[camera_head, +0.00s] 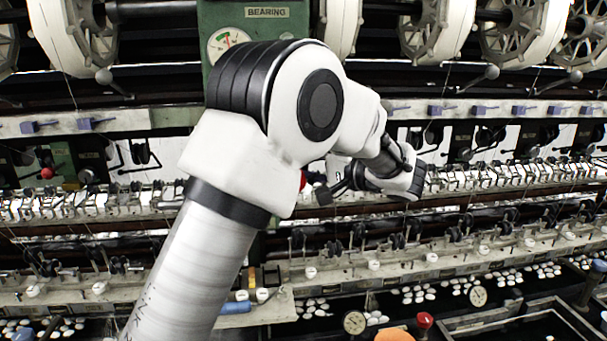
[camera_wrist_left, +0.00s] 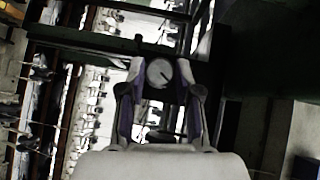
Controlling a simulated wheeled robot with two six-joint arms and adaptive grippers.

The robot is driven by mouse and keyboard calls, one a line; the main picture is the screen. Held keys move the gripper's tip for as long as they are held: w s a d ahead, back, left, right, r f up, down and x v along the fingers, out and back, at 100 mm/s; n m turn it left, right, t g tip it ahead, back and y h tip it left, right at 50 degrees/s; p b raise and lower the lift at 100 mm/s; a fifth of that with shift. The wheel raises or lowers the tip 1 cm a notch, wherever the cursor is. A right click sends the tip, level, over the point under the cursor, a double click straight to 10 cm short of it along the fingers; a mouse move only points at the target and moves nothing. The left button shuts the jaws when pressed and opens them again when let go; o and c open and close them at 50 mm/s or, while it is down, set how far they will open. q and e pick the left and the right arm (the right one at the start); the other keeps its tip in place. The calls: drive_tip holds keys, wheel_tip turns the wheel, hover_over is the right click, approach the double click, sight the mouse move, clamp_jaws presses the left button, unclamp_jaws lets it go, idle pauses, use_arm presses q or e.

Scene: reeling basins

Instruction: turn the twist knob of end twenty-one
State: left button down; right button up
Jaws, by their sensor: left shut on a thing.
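My left gripper (camera_wrist_left: 160,72) has its two fingers on either side of a twist knob (camera_wrist_left: 159,73) in the left wrist view. The knob is round and pale, with a dark line across its face, and the gripper is shut on it. No end number is readable there. In the head view my left arm reaches up from the bottom and bends down toward the machine. Its wrist shows right of centre, but the fingertips and the held knob cannot be made out there. My right gripper is in neither view.
Large white reels (camera_head: 518,28) line the top. A green post carries a "BEARING" plate (camera_head: 267,12) and a dial (camera_head: 226,42). Rows of small fittings and white knobs (camera_head: 432,257) run along the lower rail. Basins with white cocoons (camera_head: 418,294) lie below, beside gauges (camera_head: 354,322).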

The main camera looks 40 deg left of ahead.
use_arm(q)
drive_tip(key=shift+m+y+b, duration=0.8)
drive_tip(key=shift+m, duration=0.1)
drive_tip(key=shift+a, duration=0.1)
drive_tip(key=shift+r, duration=0.1)
drive_tip(key=c, duration=0.9)
unclamp_jaws()
drive_tip(key=shift+o, duration=0.5)
drive_tip(key=shift+a+f, duration=0.2)
drive_tip(key=shift+a, duration=0.05)
drive_tip(key=shift+d, duration=0.15)
drive_tip(key=w+d, duration=0.1)
drive_tip(key=d, duration=1)
drive_tip(key=shift+w+d+f, duration=0.2)
drive_tip(key=shift+d+f, duration=0.1)
drive_tip(key=shift+f, duration=0.05)
